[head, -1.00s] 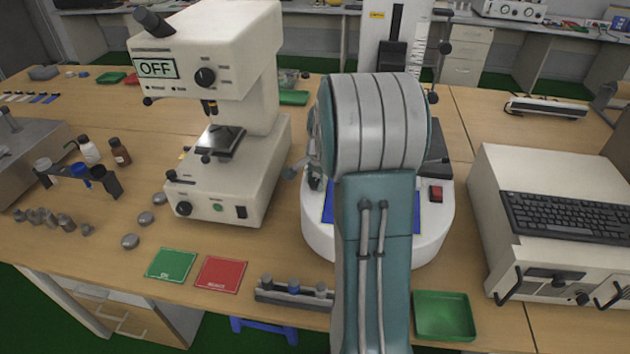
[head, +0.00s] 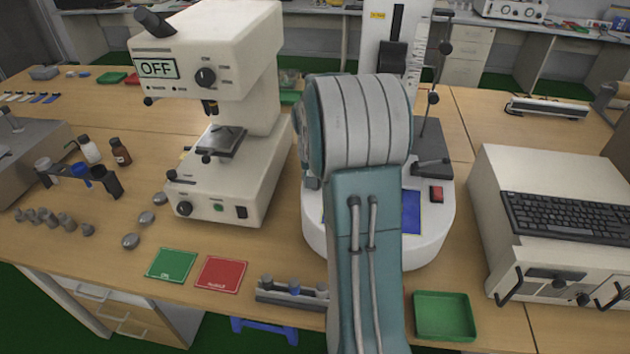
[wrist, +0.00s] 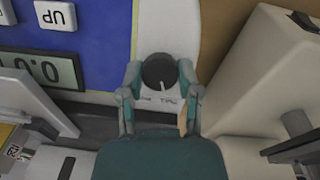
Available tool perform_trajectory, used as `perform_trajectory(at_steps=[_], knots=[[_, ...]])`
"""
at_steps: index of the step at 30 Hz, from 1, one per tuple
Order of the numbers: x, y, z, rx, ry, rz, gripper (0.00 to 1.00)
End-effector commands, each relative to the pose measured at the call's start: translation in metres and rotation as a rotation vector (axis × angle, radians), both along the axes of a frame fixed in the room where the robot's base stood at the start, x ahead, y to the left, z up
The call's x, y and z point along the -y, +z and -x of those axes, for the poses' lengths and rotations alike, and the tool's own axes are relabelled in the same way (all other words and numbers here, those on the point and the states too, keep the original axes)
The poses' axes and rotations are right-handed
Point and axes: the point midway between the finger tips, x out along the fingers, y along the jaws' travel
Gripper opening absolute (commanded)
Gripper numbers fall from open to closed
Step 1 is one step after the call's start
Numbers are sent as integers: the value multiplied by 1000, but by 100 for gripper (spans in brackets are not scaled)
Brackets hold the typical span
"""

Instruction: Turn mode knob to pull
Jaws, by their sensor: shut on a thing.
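The mode knob (wrist: 158,72) is a round black dial with a short white pointer line toward the bottom of the wrist view. It sits on a light panel with small lettering that I cannot read clearly. My gripper (wrist: 159,67) has its two teal-grey fingers on either side of the knob, shut on it. In the head view, the white test stand (head: 430,235) with a blue panel stands behind my arm. My arm hides the knob and my gripper there.
A display (wrist: 40,68) and an UP button (wrist: 55,15) lie left of the knob. A white microscope-like device (head: 235,150) reading OFF stands left of my arm. A green tray (head: 444,316) and a small rack (head: 290,293) lie near the table's front edge.

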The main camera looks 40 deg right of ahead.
Motion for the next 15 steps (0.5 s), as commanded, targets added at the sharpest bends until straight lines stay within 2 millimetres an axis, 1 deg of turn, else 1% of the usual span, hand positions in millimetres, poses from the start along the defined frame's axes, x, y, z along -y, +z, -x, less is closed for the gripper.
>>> perform_trajectory(at_steps=[6,15], knots=[[-1,-1,-1,-20,93,18,0],[-1,-1,-1,-31,141,28,0]])
